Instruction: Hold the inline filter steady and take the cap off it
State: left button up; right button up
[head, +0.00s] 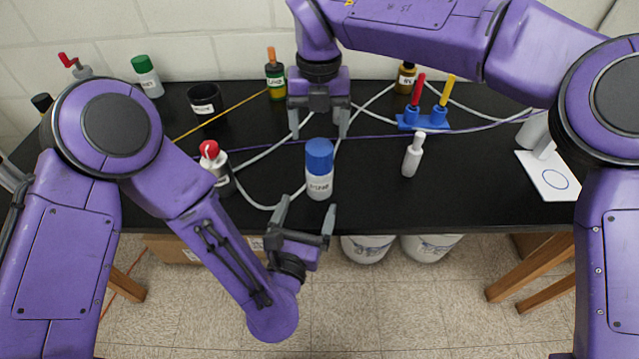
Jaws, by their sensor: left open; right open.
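The inline filter appears to be the white labelled cylinder (319,187) standing upright near the front edge of the black table, with a blue cap (319,154) on top. My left gripper (307,208) is open and empty just in front of the table edge, its fingers pointing toward the white body and apart from it. My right gripper (319,128) is open, pointing down, above or just behind the blue cap. In this view its fingertips lie on either side of the cap's top; I cannot tell the exact height gap.
A red-capped bottle (214,165) stands left of the filter and a small white bottle (413,156) right of it. Loose cables cross the table (480,190).

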aim_at(317, 182)
pick_arm(q)
jog(key=x, duration=1)
jog(key=shift+w, duration=0.15)
pick_arm(e)
jog(key=shift+s, duration=0.1)
jog(key=shift+r, duration=0.1)
